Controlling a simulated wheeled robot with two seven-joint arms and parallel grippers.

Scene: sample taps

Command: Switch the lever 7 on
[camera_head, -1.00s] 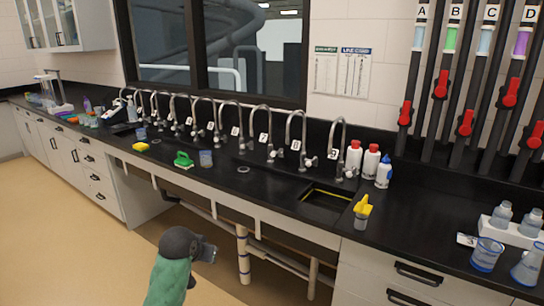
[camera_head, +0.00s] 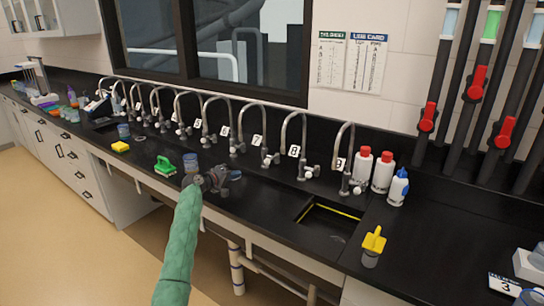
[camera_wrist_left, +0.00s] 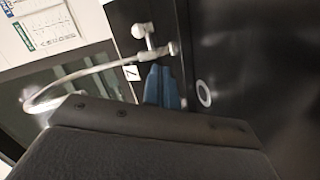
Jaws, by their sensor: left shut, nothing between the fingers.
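My left gripper (camera_head: 232,176) is above the counter, in front of and left of tap 7. Its blue fingers (camera_wrist_left: 163,86) are shut and empty, pointing towards the tap base in the wrist view. I cannot tell whether they touch it. My right gripper is not in view.
Similar taps stand close on both sides, with tap 8's plate (camera_head: 293,151) to the right. A beaker (camera_head: 191,172) and green object (camera_head: 164,165) sit left of my gripper. White bottles (camera_head: 382,173) and a yellow-topped item (camera_head: 373,246) are at the right.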

